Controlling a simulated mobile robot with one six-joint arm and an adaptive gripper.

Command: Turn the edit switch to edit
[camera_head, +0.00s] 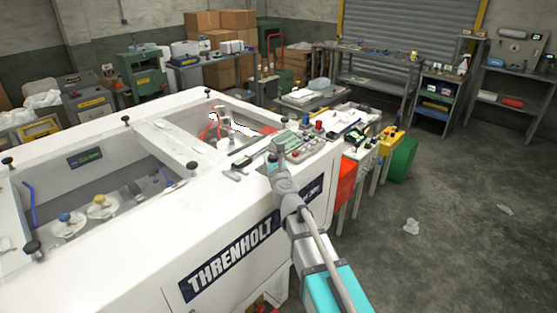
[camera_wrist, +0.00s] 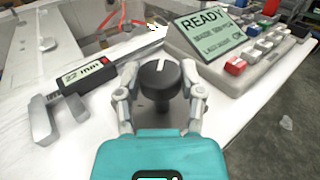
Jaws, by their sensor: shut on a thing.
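A round black knob (camera_wrist: 158,76) with a white pointer line stands on the white machine top in the wrist view. I take it to be the edit switch; no edit label is legible. Its pointer line points away from me, roughly straight up in the picture. My gripper (camera_wrist: 160,88) has one grey finger on each side of the knob and is shut on it. In the head view my gripper (camera_head: 271,162) is at the machine's right front corner and hides the knob.
A control panel with a READY display (camera_wrist: 212,30) and several coloured buttons sits close right of the knob. A digital caliper (camera_wrist: 88,75) reading 22 mm lies close left. The white machine (camera_head: 130,235) has open recesses with red tubing.

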